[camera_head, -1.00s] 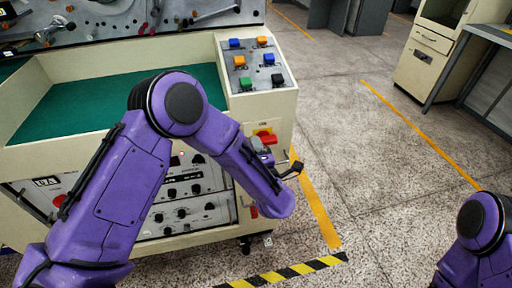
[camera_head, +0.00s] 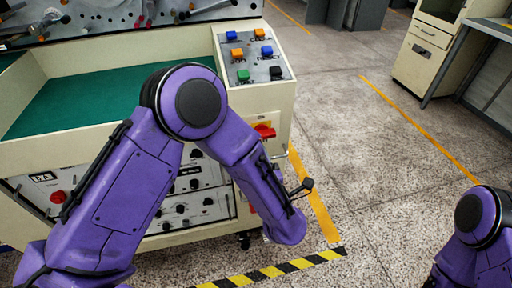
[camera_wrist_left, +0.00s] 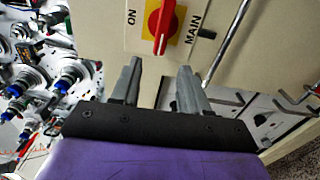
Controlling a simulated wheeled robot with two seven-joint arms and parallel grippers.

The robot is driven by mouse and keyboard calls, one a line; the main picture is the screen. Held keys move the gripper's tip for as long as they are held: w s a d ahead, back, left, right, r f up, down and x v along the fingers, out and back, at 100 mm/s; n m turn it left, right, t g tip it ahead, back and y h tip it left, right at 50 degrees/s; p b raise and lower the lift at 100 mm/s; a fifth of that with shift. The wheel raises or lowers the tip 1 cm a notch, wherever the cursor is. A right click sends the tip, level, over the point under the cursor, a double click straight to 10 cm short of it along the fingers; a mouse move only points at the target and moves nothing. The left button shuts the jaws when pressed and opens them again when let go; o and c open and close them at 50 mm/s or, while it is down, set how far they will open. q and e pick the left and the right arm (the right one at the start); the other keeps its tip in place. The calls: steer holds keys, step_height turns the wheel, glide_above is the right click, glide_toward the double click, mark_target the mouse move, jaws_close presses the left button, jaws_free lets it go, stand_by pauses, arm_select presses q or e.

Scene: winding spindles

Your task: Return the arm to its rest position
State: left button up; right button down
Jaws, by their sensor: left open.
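My purple left arm (camera_head: 150,165) reaches in from the left in the head view, elbow raised in front of the cream machine cabinet and forearm slanting down to the right. Its gripper jaws are hidden there behind the forearm. In the left wrist view the left gripper (camera_wrist_left: 157,85) shows two grey fingers apart, with nothing between them. Beyond the fingertips is the red switch handle (camera_wrist_left: 160,22) on a yellow plate, between the words ON and MAIN. The fingers appear clear of it. The switch also shows in the head view (camera_head: 264,131). My right arm (camera_head: 478,225) shows at lower right; its gripper is out of frame.
The cabinet (camera_head: 60,151) has a green top, a panel of coloured push buttons (camera_head: 249,55) and knobs on its front. Spindles (camera_wrist_left: 70,80) show at left in the wrist view. Open floor (camera_head: 380,165) lies right of the cabinet, with a grey desk (camera_head: 490,75) farther back.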

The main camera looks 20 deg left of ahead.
arm_select(q)
steer(key=v, duration=0.3)
stand_by(0.4)
steer(key=s+a+f+m+g+h+p, duration=0.1)
steer(key=s+a+f+m+g+h, duration=0.2)
steer(key=f+m, duration=0.5)
steer(key=s+a+f+m+g+h, duration=0.1)
steer(key=s+f+m+h, duration=0.2)
steer(key=f+m+h, duration=0.35)
steer(key=s+a+f+m+g+y, duration=0.1)
steer(key=s+a+f+g, duration=0.3)
steer(key=s, duration=0.6)
steer(key=s+a+f+m+g+y+p, duration=0.1)
steer(key=s+a+f+m+g+y, duration=0.1)
steer(key=s+a+f, duration=0.4)
steer(key=s+a+g, duration=0.1)
steer(key=s+a, duration=0.2)
steer(key=s, duration=0.1)
steer(key=shift+s+m+g, duration=0.3)
steer(key=shift+m+g, duration=0.05)
steer(key=shift+g, duration=0.05)
